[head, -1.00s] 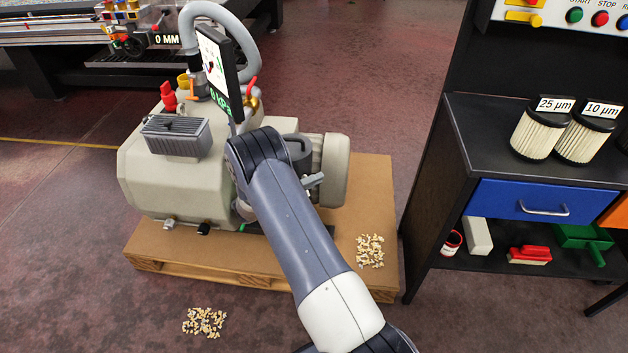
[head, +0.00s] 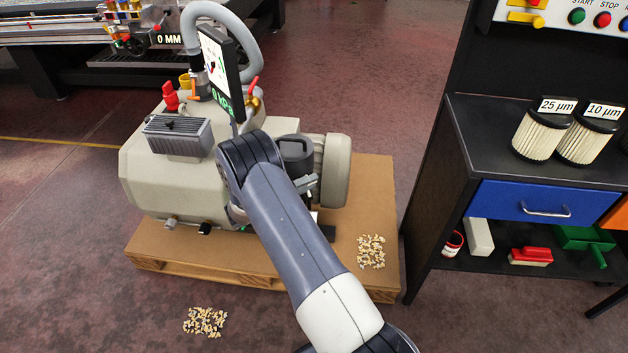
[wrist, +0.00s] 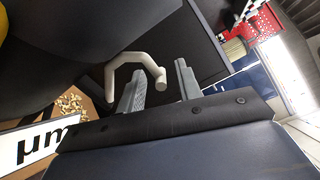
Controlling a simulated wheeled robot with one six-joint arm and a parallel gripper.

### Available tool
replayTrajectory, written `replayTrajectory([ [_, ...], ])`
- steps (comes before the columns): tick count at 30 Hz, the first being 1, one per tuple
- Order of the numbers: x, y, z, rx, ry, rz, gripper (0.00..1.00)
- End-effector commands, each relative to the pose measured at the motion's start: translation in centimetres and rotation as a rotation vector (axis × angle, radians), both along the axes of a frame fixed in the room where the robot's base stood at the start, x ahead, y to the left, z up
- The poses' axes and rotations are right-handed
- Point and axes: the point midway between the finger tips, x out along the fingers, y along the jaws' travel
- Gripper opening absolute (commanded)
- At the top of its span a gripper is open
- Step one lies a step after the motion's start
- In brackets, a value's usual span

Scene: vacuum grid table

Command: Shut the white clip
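The white clip (wrist: 137,62) shows in the wrist view as a bent, hook-like bar against a dark rounded body. My gripper (wrist: 160,75) is open, with two grey fingers apart. The clip's right end lies between the fingers in the picture. Its left leg is left of the left finger, which stands across the clip's opening. I cannot tell whether a finger touches it. In the head view my gripper (head: 308,186) is small, beside the black canister (head: 295,154) on the pump, partly behind my arm. I cannot make out the clip there.
The beige pump (head: 150,185) stands on a wooden pallet (head: 372,205) with spilled pellets (head: 371,251). A gauge panel (head: 222,72) rises above my arm. A black cabinet (head: 500,150) with two filters stands right. A white "µm" label (wrist: 38,145) shows at the wrist view's lower left.

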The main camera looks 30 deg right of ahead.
Motion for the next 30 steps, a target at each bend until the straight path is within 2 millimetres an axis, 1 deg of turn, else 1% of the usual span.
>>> replayTrajectory([
  [1, 0.0, 1.3, 0.0, -0.001, 0.0, 0.005, 0.33],
  [6, -0.2, 4.7, 0.0, -0.001, -0.001, 0.004, 0.33],
  [9, -0.3, 6.3, 0.0, -0.001, -0.001, 0.003, 0.33],
  [12, -0.4, 7.5, 0.0, -0.002, -0.001, 0.004, 0.33],
  [17, -0.5, 8.2, 0.0, -0.001, -0.001, 0.001, 0.33],
  [24, -0.5, 8.2, 0.1, -0.001, -0.001, 0.001, 0.33],
  [27, -0.5, 8.0, 0.0, -0.001, -0.001, 0.0, 0.33],
  [30, -0.5, 7.2, 0.1, -0.002, -0.001, -0.002, 0.33],
])
